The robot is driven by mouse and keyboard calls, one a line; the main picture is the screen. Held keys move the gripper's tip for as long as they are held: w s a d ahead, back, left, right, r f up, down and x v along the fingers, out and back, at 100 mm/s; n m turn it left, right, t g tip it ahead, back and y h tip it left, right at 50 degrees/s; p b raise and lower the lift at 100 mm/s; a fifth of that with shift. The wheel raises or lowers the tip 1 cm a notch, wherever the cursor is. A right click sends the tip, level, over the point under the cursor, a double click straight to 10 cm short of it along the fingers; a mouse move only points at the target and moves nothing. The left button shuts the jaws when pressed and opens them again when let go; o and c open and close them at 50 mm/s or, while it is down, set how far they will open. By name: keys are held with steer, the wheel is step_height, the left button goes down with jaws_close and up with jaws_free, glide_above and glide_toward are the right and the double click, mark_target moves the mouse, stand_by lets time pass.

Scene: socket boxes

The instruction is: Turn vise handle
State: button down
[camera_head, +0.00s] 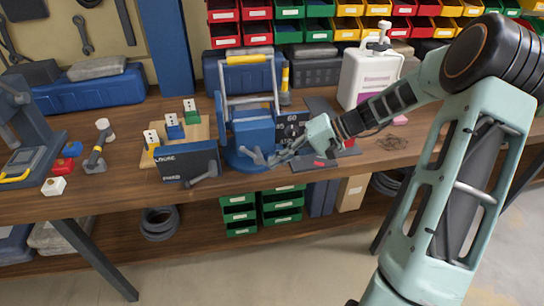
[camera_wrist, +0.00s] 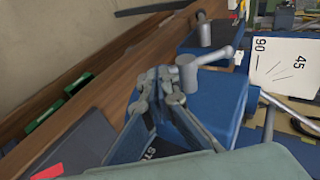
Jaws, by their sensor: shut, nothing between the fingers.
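The blue vise (camera_head: 252,135) stands on the workbench in the middle of the head view. Its grey handle (camera_head: 255,155) sticks out from the front face. In the wrist view the handle shows as a grey hub (camera_wrist: 188,73) with a bar pointing right, on the blue block (camera_wrist: 215,95). My gripper (camera_head: 280,155) reaches in from the right, low in front of the vise. In the wrist view my gripper (camera_wrist: 160,84) is shut and empty, its fingertips close beside the hub. I cannot tell whether they touch it.
A dark box (camera_head: 190,163) with a grey lever (camera_head: 203,178) stands left of the vise. A panel with numbers (camera_head: 290,124) is behind my gripper. A white container (camera_head: 372,76) stands at the back right. Colored bins (camera_head: 290,32) line the back.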

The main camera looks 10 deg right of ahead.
steer(key=shift+a+f+m+y+b, duration=0.1)
steer(key=shift+a+f+y+b, duration=0.25)
steer(key=shift+f+y+b, duration=0.35)
steer(key=shift+a+f+m+y+b, duration=0.1)
steer(key=shift+a+f+y+b, duration=0.3)
steer(key=shift+y+b, duration=0.45)
steer(key=shift+a+f+m+y+b, duration=0.1)
steer(key=shift+a+f+y+b, duration=0.15)
steer(key=shift+f+y+b, duration=0.55)
steer(key=shift+a, duration=0.15)
